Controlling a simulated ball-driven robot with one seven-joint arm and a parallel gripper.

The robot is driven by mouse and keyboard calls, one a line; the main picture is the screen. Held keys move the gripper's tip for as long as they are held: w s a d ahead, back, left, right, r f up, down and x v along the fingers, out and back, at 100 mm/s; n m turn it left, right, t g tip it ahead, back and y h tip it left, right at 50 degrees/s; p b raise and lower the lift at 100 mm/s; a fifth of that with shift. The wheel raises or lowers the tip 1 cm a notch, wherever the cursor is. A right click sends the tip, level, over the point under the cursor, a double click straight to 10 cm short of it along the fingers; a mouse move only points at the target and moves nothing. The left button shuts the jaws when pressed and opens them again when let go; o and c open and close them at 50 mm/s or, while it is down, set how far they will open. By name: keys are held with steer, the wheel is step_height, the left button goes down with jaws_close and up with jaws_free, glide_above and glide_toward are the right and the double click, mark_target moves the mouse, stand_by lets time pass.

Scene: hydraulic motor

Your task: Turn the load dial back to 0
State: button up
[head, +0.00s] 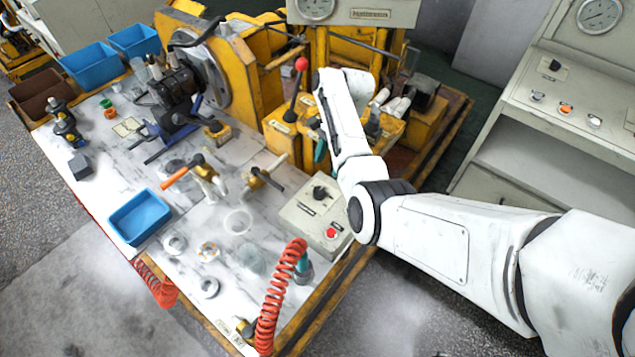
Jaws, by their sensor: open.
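A grey control box (307,214) sits at the right edge of the bench. It carries a black knob (320,192) and a red button (331,233). Another black knob (554,65) is on the grey cabinet at the right. I cannot read any scale on either knob, so I cannot tell which is the load dial or where it points. My white arm reaches in from the right, bends beside the control box and rises toward the yellow machine. I cannot make out my gripper at its far end.
A lever with a red ball (301,64) stands close to my forearm. A red coiled hose (279,298) hangs at the bench's front. Valves with orange (176,179) and black handles, a blue tray (140,217) and several rings lie on the bench. Gauges (600,15) face from the cabinet.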

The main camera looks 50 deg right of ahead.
mark_target(320, 191)
steer(key=x, duration=0.9)
steer(key=shift+f, duration=0.15)
steer(key=shift+s, duration=0.1)
steer(key=c, duration=1)
